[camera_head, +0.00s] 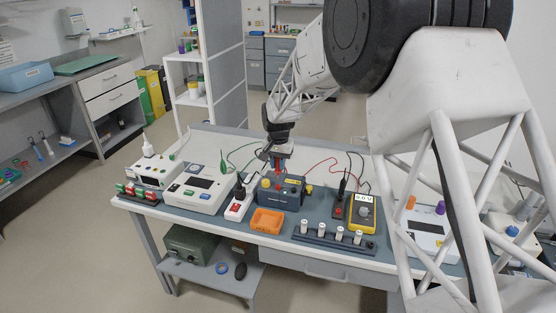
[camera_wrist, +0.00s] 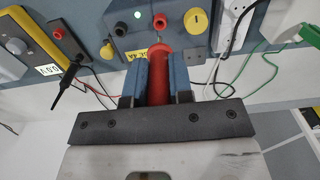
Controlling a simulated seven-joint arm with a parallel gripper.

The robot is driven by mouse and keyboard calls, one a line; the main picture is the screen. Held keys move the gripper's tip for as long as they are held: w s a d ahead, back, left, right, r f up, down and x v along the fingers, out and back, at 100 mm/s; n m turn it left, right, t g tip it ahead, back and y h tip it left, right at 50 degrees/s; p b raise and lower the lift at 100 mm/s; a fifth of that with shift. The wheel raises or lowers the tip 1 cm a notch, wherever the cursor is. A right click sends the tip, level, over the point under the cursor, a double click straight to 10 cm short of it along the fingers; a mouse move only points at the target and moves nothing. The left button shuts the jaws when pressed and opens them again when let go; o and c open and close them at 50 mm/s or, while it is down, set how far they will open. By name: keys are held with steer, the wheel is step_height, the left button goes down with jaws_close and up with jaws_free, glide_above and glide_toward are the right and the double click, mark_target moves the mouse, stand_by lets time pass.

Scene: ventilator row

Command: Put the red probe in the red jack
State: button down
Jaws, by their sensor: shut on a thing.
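My gripper (camera_wrist: 160,80) is shut on the red probe (camera_wrist: 166,68), with one blue finger on each side of it. In the head view my gripper (camera_head: 279,157) is above the blue-grey supply box (camera_head: 288,194), with the red probe (camera_head: 279,174) below its fingers. In the wrist view the red jack (camera_wrist: 159,21) shows on the box face just beyond the probe's far end. A black jack (camera_wrist: 120,29) is to its left.
Yellow knobs (camera_wrist: 195,22) flank the jacks. A yellow meter (camera_head: 362,213) and a black probe (camera_head: 342,187) stand to the right. An orange tray (camera_head: 267,221) lies in front, a white power strip (camera_head: 237,208) to the left. Red, black and green leads run behind.

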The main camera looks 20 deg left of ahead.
mark_target(278, 170)
steer(key=shift+f, duration=1.35)
steer(key=shift+f, duration=0.95)
stand_by(1.6)
steer(key=c, duration=0.9)
jaws_free()
steer(key=shift+r, duration=0.1)
steer(key=shift+r, duration=3.75)
steer(key=shift+r, duration=0.1)
